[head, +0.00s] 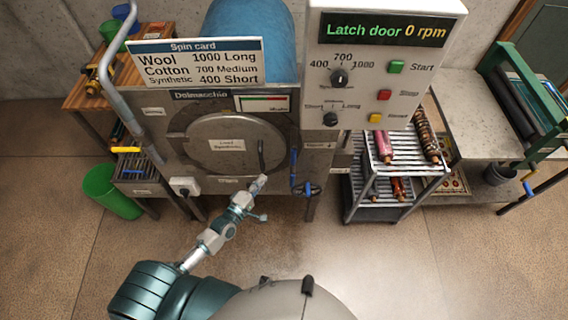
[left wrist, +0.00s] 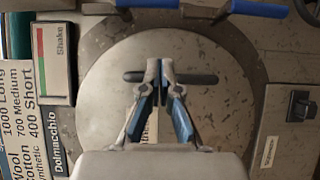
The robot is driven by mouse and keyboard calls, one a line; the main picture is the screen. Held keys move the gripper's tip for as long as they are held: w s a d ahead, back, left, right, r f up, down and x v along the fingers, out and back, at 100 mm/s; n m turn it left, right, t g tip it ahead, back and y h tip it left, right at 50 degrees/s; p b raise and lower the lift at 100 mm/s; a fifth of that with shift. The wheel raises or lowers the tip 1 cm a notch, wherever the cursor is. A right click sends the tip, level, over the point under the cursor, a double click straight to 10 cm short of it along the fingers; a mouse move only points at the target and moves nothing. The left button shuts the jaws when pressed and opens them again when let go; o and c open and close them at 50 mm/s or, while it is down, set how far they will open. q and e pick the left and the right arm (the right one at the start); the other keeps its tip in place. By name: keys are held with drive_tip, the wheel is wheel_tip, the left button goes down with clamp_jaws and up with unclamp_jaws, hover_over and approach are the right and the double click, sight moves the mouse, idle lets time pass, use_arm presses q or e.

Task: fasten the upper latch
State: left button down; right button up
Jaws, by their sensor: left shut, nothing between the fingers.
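The machine's round steel door (head: 222,143) looks closed in its frame; it also fills much of the left wrist view (left wrist: 100,90). A dark bar handle (head: 261,154) sits on its right side. Two blue latch handles are right of the door: the upper one (head: 293,160) and, in the left wrist view's top edge, the upper (left wrist: 150,4) and lower (left wrist: 258,9), partly cut off. My left gripper (head: 262,180) is in front of the door's lower right; in the left wrist view its shut, empty fingertips (left wrist: 160,66) overlap the handle. Contact is unclear. My right gripper is out of view.
A panel display (head: 386,29) reads "Latch door 0 rpm". A rack of rolled rugs (head: 395,165) stands right, a green bin (head: 111,191) left. The floor in front is clear.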

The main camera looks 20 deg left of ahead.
use_arm(q)
drive_tip(key=w+d+p, duration=0.1)
drive_tip(key=w+d, duration=0.5)
drive_tip(key=w, duration=0.3)
drive_tip(key=shift+w, duration=0.1)
